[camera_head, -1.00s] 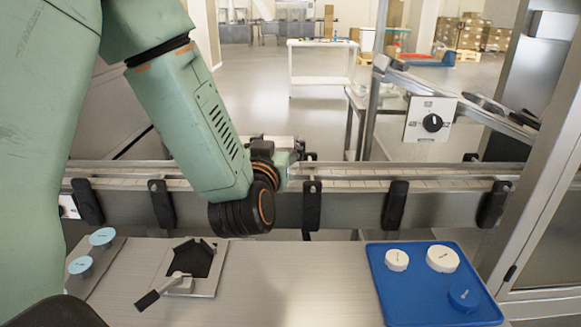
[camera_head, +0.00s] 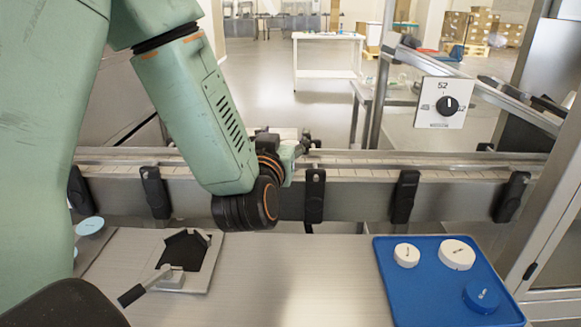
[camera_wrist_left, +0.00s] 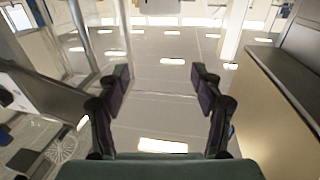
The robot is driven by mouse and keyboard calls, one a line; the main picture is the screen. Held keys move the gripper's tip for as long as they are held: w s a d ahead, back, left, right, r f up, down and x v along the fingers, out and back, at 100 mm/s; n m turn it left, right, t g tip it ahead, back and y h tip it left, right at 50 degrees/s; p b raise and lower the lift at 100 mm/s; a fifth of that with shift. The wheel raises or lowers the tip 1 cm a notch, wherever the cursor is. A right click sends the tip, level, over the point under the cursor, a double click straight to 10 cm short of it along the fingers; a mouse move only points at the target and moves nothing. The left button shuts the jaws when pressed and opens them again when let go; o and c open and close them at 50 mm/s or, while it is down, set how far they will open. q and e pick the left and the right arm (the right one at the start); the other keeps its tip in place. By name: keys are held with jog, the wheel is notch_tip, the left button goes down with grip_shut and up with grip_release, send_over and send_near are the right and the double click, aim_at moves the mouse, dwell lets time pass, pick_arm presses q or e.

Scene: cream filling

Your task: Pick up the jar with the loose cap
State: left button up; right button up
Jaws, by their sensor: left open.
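No jar with a loose cap can be made out in either view. In the head view my left arm comes down from the left and its gripper (camera_head: 303,142) is over the conveyor, pointing away, partly hidden by my wrist. In the left wrist view the same gripper (camera_wrist_left: 160,78) has its two dark fingers spread wide, with nothing between them but floor behind. My right gripper is not in view.
A conveyor (camera_head: 360,172) with rails and black brackets crosses the view.

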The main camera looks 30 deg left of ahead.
pick_arm(q)
jog(key=f+b, duration=0.2)
jog(key=w+f+b, duration=0.1)
jog(key=f+b, duration=0.1)
jog(key=w+f+b, duration=0.1)
jog(key=f, duration=0.1)
jog(key=shift+w+a+f+b, duration=0.1)
jog(key=shift+a+f+b, duration=0.05)
jog(key=shift+a+b, duration=0.25)
jog(key=b+x, duration=0.1)
jog(key=x, duration=0.3)
jog(key=shift+w+a+f, duration=0.1)
jog(key=shift+w+a, duration=0.05)
jog(key=shift+a, duration=0.05)
jog(key=shift+w+a, duration=0.15)
jog(key=shift+w, duration=0.4)
jog(key=shift+c, duration=0.2)
jog(key=c, duration=1.1)
